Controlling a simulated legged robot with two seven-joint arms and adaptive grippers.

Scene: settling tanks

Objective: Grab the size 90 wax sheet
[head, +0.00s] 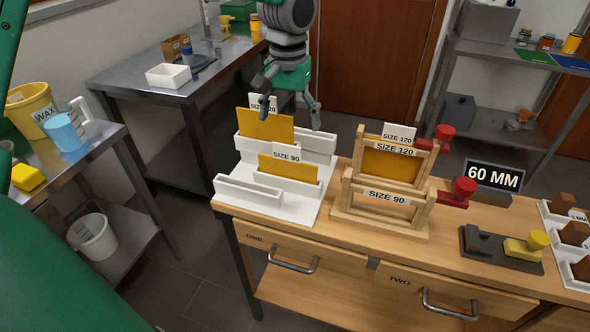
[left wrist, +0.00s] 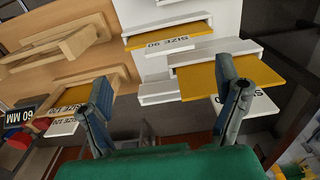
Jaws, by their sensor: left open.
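The size 90 wax sheet (head: 288,168) is a small yellow sheet standing in a slot of the white rack (head: 240,186), with a "SIZE 90" tag (head: 287,154). It also shows in the left wrist view (left wrist: 168,35). A larger yellow size 120 sheet (head: 265,124) stands in the slot behind it; the left wrist view shows it too (left wrist: 230,75). My left gripper (head: 289,112) is open and empty, fingers pointing down, above the back of the rack near the size 120 sheet. It is apart from the size 90 sheet. My right gripper is out of sight.
A wooden "SIZE 90" frame (head: 381,196) stands right of the rack, empty; a "SIZE 120" frame (head: 395,149) behind it holds a yellow sheet. Red-knobbed clamps (head: 463,188) and a "60 MM" sign (head: 494,176) are further right.

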